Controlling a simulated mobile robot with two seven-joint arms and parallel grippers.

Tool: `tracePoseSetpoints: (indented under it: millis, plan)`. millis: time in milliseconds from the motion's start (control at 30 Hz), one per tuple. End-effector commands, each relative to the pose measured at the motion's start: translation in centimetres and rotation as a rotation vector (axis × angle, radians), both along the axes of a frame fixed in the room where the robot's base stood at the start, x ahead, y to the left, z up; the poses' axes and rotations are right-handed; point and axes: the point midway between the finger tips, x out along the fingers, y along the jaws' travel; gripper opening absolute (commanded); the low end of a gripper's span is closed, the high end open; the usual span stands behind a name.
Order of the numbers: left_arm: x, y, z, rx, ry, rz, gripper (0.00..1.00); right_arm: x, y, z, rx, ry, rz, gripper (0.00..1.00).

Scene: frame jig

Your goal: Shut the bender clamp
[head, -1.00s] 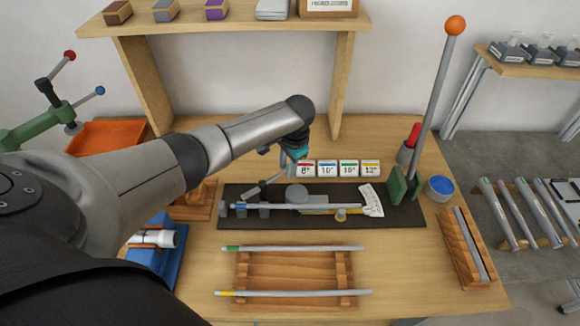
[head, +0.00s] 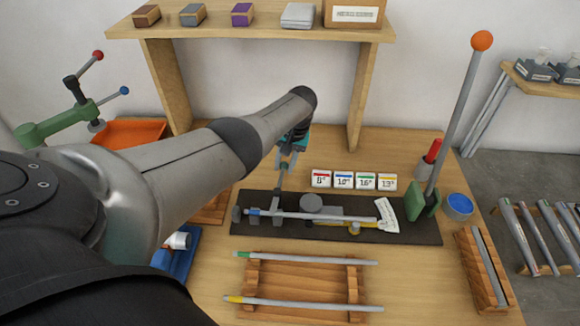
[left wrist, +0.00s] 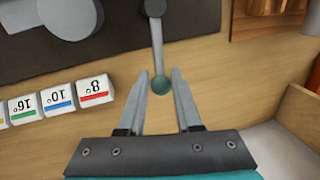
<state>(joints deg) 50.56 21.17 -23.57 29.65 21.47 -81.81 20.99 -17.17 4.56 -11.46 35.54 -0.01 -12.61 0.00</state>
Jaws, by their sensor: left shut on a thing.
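The bender is on a black base plate (head: 410,232) on the table. A grey tube (head: 340,216) with a blue band lies along it, beside the round grey die (head: 312,202). The clamp lever (head: 281,178) points away from me toward the back of the table. My right gripper is not in view.
Number cards (head: 343,180) stand in a row right of my left gripper. A tall lever with an orange ball (head: 481,41) rises at the bender's right end. A wooden rack (head: 305,282) with two tubes lies in front. A shelf (head: 250,27) spans the back.

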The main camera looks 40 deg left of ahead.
Motion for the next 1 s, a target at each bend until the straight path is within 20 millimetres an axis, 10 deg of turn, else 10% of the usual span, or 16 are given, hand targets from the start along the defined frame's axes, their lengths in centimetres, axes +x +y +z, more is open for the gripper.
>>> tracePoseSetpoints:
  millis: [800, 833, 1000]
  plan:
    - [-0.33, 1.15, 0.17, 0.007, -0.004, 0.121, 0.00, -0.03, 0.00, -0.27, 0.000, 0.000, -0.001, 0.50]
    - [-0.33, 1.15, 0.17, 0.007, -0.004, 0.121, 0.35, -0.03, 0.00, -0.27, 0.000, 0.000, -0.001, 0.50]
    - [-0.34, 1.09, 0.14, 0.005, -0.003, 0.120, 0.43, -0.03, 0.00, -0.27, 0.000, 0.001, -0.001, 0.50]
